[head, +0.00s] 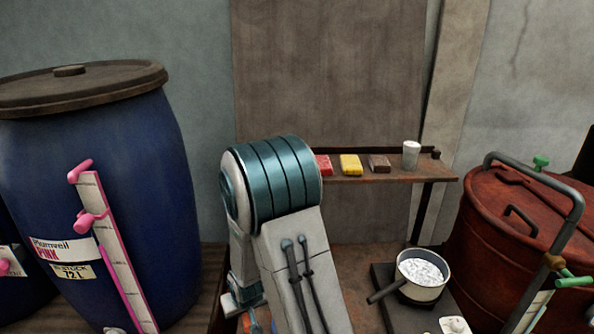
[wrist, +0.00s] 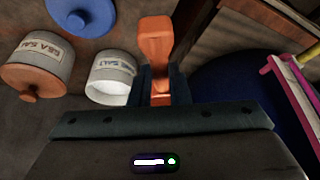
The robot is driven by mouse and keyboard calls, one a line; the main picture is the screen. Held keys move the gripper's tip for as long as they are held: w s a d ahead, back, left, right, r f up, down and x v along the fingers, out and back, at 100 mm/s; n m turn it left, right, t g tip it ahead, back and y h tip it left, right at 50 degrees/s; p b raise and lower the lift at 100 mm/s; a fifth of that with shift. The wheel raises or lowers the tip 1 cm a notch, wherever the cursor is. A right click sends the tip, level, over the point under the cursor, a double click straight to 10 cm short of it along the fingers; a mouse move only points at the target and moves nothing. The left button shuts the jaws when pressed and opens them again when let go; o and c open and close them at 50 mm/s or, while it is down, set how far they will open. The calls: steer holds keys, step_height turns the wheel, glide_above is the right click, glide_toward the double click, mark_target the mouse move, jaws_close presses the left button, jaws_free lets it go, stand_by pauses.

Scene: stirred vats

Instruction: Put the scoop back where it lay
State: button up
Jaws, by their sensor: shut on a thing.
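In the wrist view, my gripper (wrist: 162,86) is shut on the orange scoop (wrist: 156,42). Its orange handle sticks out past the fingertips. The rest of the scoop is hidden between and behind the fingers, so I cannot tell what the scoop's bowl holds. In the head view my own arm hides most of the gripper. A small orange patch low beside the arm may be part of the scoop, but I cannot be sure.
In the wrist view, an open white jar (wrist: 110,75) with white contents stands near the scoop, beside a Sea Salt jar (wrist: 45,58) and a blue lid (wrist: 82,14). A pot (head: 422,270), a shelf (head: 400,172), a blue barrel (head: 160,200) and a red vat (head: 480,225) surround my arm.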

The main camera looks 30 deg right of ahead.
steer(key=w+d+r+m+h, duration=0.1)
steer(key=w+d+r, duration=0.5)
steer(key=d+r, duration=0.8)
steer(key=w+d+r+m, duration=0.4)
steer(key=w+d+r, duration=0.2)
steer(key=d+r, duration=0.9)
steer(key=shift+d+r+h, duration=0.15)
steer(key=shift+r+h, duration=0.2)
steer(key=shift+h, duration=0.05)
